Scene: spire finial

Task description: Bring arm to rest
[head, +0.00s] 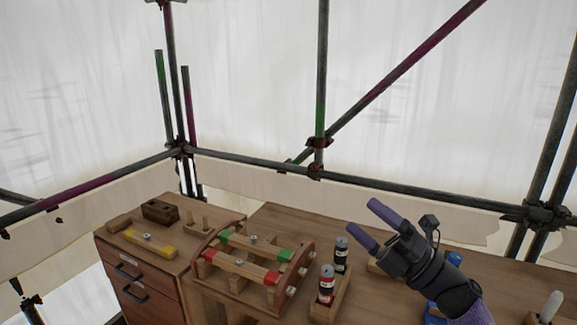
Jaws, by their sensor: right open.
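My right gripper (368,226) is at the right of centre in the head view, raised above the wooden bench (300,220). Its two purple fingers are apart, point up and left, and have nothing between them. The forearm comes in from the lower right. My left gripper does not show.
A wooden rack (215,284) with green-ended and red-ended bars stands left of the gripper. A drawer cabinet (125,268) is at left. Scaffold poles (320,90) rise behind.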

